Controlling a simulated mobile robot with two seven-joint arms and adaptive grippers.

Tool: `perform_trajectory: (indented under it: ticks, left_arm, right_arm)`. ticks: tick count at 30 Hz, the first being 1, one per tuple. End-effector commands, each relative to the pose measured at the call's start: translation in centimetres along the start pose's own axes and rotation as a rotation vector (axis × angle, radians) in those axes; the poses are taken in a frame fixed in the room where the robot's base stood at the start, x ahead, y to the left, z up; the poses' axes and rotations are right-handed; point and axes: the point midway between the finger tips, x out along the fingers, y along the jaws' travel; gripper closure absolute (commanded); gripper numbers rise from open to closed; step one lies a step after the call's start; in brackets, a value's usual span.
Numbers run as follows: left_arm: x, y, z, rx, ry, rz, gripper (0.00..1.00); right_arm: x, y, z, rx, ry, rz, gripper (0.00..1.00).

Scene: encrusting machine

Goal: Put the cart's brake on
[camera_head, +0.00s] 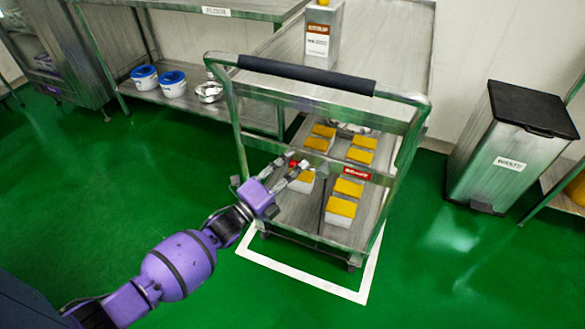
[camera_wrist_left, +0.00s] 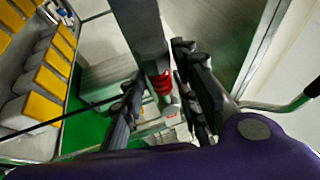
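The cart (camera_head: 246,150) stands on the green floor, its dark push handle (camera_head: 305,75) toward me. A small red part (camera_head: 293,164) shows on its left side, at my left gripper's fingertips. The left wrist view shows a red ribbed part (camera_wrist_left: 160,84) below a grey post (camera_wrist_left: 140,30), between the fingers. My left gripper (camera_head: 286,169) is open, its two fingers apart on either side of the red part; I cannot tell whether they touch it. A red label (camera_head: 357,172) with unreadable lettering is on the cart. My right gripper is out of view.
Yellow-topped white boxes (camera_head: 341,207) stand on the cart. A white floor outline (camera_head: 300,281) surrounds its base. A waste bin (camera_head: 509,146) stands at right, a steel table (camera_head: 200,103) with blue-lidded tubs (camera_head: 173,84) at back left. The floor at left is clear.

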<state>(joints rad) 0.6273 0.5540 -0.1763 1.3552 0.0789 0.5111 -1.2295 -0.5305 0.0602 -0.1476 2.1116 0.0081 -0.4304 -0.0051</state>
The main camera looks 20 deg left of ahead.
Motion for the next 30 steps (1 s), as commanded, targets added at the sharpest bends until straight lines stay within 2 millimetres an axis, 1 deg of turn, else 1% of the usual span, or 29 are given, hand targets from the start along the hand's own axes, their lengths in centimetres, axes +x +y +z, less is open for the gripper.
perform_trajectory:
  ticks: [1,5,6,15,20,26,30]
  left_arm:
    - [0.0,0.0,0.0,0.0,0.0,0.0,0.82]
    - [0.0,0.0,0.0,0.0,0.0,0.0,0.99]
    - [0.0,0.0,0.0,0.0,0.0,0.0,1.0]
    - [0.0,0.1,0.0,-0.004,-0.001,-0.002,1.0]
    - [-0.1,0.4,-0.1,-0.032,-0.007,-0.013,1.0]
    - [-0.2,1.4,-0.3,-0.125,-0.027,-0.052,1.0]
    - [-0.3,2.3,-0.5,-0.226,-0.049,-0.094,1.0]
  right_arm:
    - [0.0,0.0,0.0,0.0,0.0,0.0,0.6]
    - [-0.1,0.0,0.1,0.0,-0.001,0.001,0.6]
    - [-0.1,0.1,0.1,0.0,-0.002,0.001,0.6]
    - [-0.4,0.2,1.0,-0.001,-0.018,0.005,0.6]
    - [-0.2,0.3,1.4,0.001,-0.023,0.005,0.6]
    - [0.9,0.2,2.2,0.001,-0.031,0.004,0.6]
    - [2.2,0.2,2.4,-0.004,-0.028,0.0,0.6]
